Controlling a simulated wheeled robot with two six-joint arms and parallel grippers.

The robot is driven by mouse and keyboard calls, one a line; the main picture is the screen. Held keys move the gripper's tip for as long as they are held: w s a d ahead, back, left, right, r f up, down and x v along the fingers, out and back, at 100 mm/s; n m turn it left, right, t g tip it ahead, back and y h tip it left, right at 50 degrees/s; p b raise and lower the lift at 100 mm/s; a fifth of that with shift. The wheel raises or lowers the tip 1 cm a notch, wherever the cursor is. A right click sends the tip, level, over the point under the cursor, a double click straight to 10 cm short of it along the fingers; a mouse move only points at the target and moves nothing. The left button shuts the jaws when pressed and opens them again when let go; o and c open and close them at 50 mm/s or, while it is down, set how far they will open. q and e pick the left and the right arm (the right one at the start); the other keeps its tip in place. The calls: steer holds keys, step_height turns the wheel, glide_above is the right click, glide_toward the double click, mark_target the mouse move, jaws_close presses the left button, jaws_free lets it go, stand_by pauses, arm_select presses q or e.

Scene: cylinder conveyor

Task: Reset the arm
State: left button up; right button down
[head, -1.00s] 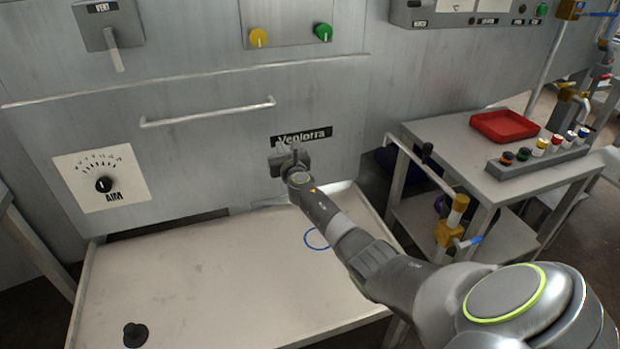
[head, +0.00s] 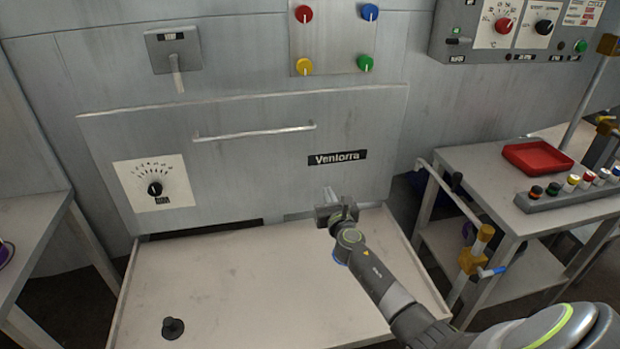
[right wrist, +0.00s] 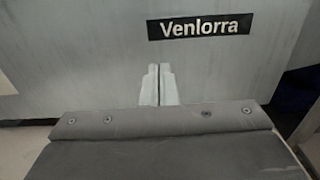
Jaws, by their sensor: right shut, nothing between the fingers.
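My right arm comes in from the lower right in the head view. Its gripper (head: 330,194) is above the back right part of the pale tray table (head: 230,285), in front of the grey panel and below the "Venlorra" label (head: 337,158). In the right wrist view the two fingers (right wrist: 160,84) are together with nothing between them, pointing at the panel under the label (right wrist: 200,27). My left arm and gripper do not show in either view.
A black knob-like piece (head: 173,327) stands on the tray table's front left. A side cart (head: 480,180) with a red tray (head: 538,158) stands at right. The table's middle is clear.

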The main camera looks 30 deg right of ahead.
steer(key=shift+s, duration=0.1)
steer(key=s+f+m+g+h, duration=0.1)
steer(key=s+f+m+g, duration=0.3)
steer(key=s+m, duration=0.75)
steer(key=s+f+m+g+h, duration=0.2)
steer(key=s+f+m+g, duration=0.2)
steer(key=s+m, duration=0.7)
steer(key=s+a+m+g+y, duration=0.3)
steer(key=s+a+m, duration=0.2)
steer(key=s, duration=0.6)
steer(key=s+a+m+g+y, duration=0.3)
steer(key=s+a+m, duration=0.25)
steer(key=s, duration=0.55)
step_height(320, 180, down, 20)
steer(key=d+g+p, duration=0.1)
steer(key=d+p, duration=0.1)
steer(key=p, duration=0.1)
steer(key=s+f+g+y+p, duration=0.1)
steer(key=s+f+p, duration=0.2)
steer(key=s+f, duration=1)
steer(key=shift+s+a+f, duration=0.4)
steer(key=shift+s+a, duration=0.05)
steer(key=shift+s, duration=0.5)
